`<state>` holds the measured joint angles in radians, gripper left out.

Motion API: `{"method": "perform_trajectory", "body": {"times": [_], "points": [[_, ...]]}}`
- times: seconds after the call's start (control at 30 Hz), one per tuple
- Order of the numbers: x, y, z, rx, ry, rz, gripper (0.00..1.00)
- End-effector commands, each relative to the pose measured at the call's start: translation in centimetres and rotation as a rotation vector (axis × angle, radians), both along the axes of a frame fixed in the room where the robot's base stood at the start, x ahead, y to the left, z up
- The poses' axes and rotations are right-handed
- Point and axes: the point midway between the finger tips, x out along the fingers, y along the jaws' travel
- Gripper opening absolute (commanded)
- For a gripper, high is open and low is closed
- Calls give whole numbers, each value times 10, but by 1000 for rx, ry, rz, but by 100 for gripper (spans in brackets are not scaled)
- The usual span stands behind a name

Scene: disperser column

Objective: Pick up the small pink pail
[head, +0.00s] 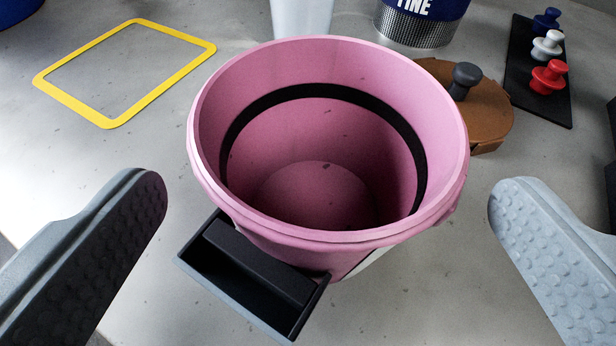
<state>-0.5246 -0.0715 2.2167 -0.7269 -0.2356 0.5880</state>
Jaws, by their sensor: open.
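The small pink pail (330,238) stands upright in the middle of the head view, open at the top. I see down into it; it looks empty, with a black band around the inside wall. A black handle-like bracket (255,275) sticks out from its lower front left side. My gripper (328,200) is open, with a dark finger to the left of the pail and a light grey finger to the right. Both fingers are apart from the pail. The pail's far outer side and base are mostly hidden.
A brown round lid (485,122) with a dark knob sits close behind the pail at right. A black strip (540,90) with blue, white and red knobs lies at far right. A blue and metal container (415,28) and a pale vessel (302,15) stand behind. A yellow frame (125,70) lies at back left.

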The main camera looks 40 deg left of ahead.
Motion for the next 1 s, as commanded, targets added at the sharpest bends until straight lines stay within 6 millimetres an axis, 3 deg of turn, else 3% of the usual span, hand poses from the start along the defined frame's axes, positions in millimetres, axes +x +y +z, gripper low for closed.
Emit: {"method": "perform_trajectory", "body": {"times": [0.3, 0.67, 0.7, 0.9, 1.0], "points": [[26, 21, -16, 0, 1, 1, 100], [32, 25, -18, 0, 0, 0, 100], [32, 25, -18, 0, 0, 0, 98], [32, 25, -18, 0, 0, 0, 59], [32, 25, -18, 0, 0, 0, 55]]}}
